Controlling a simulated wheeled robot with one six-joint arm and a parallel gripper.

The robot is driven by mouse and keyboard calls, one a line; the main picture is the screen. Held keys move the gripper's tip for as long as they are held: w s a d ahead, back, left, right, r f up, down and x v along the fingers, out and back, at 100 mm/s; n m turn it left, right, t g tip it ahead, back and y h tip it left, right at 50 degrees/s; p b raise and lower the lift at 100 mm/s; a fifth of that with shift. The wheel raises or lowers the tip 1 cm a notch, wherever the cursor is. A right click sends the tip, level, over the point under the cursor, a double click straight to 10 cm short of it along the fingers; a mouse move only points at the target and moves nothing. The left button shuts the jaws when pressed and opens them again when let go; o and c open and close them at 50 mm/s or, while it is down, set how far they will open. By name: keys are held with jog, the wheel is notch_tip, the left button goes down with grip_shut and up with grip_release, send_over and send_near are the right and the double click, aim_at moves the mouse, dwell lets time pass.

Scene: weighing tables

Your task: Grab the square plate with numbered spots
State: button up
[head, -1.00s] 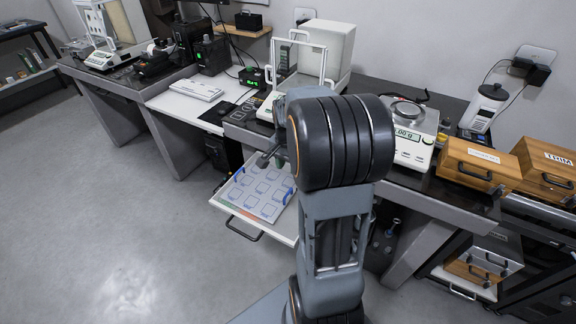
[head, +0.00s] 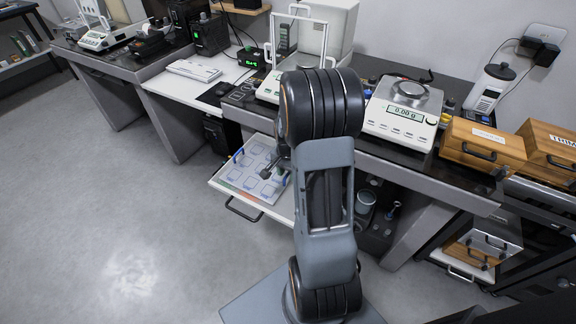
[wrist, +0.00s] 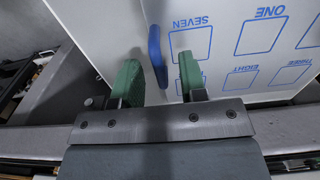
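The square plate (head: 247,172) is white with blue outlined, numbered spots and blue handles. It lies on a pulled-out white shelf below the bench. In the wrist view the plate (wrist: 222,68) fills the upper right, with labels such as SEVEN, ONE, EIGHT and THREE. A blue handle (wrist: 156,52) stands at its edge. My gripper (wrist: 160,80) is open, its two green fingers on either side of the handle's line. The handle shows between the fingertips; contact cannot be told. In the head view my gripper (head: 274,172) is at the plate's right side, partly hidden by my arm.
The white shelf (head: 277,207) has a dark front handle (head: 243,211). The dark bench edge (head: 425,180) runs beside my arm. A balance (head: 400,115) and wooden boxes (head: 482,143) stand on the bench. The floor at left is clear.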

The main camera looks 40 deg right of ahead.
jog(key=shift+f, duration=0.6)
jog(key=shift+c, duration=0.3)
grip_shut()
